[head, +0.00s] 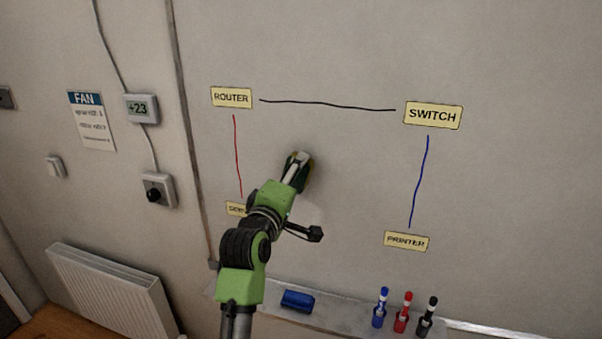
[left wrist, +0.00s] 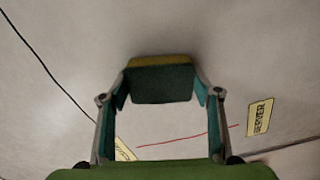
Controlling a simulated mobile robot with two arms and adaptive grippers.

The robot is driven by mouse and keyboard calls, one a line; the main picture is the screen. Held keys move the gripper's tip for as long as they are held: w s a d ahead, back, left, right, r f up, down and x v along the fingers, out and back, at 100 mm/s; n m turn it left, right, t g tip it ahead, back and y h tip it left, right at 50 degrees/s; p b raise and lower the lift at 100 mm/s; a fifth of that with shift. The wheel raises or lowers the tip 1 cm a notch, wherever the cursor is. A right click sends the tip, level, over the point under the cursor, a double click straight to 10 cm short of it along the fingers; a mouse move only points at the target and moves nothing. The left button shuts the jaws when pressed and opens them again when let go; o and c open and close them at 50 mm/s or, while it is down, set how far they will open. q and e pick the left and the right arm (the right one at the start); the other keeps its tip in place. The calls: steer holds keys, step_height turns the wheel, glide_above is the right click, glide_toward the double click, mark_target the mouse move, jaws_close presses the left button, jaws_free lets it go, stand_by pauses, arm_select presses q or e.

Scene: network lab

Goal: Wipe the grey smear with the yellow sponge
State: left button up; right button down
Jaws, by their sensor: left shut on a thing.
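My left gripper (head: 299,168) reaches up to the whiteboard (head: 340,160), between the ROUTER and SWITCH labels and below the black line. In the left wrist view my left gripper (left wrist: 160,88) is shut on the sponge (left wrist: 160,84), which has a yellow layer and a dark green layer. The sponge is close to the board; I cannot tell if it touches. In the head view the gripper mostly hides it. I cannot clearly make out the grey smear. A paler patch (head: 309,213) shows on the board beside my forearm. My right gripper is not in view.
A red line (head: 237,155) and the partly hidden SERVER label (head: 235,209) lie left of my arm. A blue line (head: 419,180) runs down to the PRINTER label (head: 406,241). The ledge below holds a blue eraser (head: 297,300) and three markers (head: 403,312).

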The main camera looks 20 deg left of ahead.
arm_select(q)
steer(key=shift+a, duration=0.1)
steer(key=s+p, duration=0.2)
steer(key=s, duration=0.4)
stand_by(0.5)
steer(key=s, duration=0.3)
steer(key=shift+p, duration=0.35)
steer(key=shift+w+f, duration=0.1)
